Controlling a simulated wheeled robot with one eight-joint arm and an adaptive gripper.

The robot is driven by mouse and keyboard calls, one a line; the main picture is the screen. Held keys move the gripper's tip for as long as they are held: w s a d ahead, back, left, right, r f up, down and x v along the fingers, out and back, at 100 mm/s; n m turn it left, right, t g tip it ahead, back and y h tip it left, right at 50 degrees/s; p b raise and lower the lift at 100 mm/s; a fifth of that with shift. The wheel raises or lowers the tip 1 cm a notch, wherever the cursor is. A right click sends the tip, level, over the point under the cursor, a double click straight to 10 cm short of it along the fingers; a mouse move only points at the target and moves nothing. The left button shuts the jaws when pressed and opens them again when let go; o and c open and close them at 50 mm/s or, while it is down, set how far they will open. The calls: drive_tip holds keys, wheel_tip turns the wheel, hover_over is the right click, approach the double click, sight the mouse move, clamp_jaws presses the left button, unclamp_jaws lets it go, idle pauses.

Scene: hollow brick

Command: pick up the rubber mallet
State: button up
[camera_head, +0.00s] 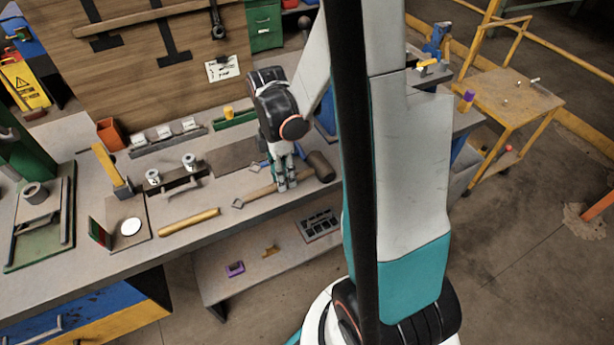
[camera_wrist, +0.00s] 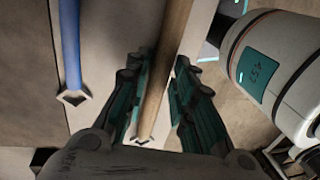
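The rubber mallet lies on the workbench (camera_head: 110,262), with a dark barrel-shaped head (camera_head: 320,167) at right and a wooden handle (camera_head: 258,194) reaching left. My gripper (camera_head: 282,187) points down over the handle, between its head and its end. In the wrist view the handle (camera_wrist: 170,45) runs between the two fingers of my gripper (camera_wrist: 162,85). The fingers stand apart on either side of it, with a gap visible on the right. Contact on the left side is hard to tell. The mallet head is not visible in the wrist view.
A blue-handled tool (camera_wrist: 71,45) lies beside the mallet handle. A yellow wooden rod (camera_head: 189,222) lies to the left, near the bench's front edge. A stand with metal cylinders (camera_head: 174,177) and a yellow-handled hammer (camera_head: 108,165) are farther left. A lower shelf (camera_head: 210,280) holds small items.

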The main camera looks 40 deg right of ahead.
drive_tip(key=shift+f, duration=0.4)
drive_tip(key=shift+s+r, duration=0.1)
clamp_jaws()
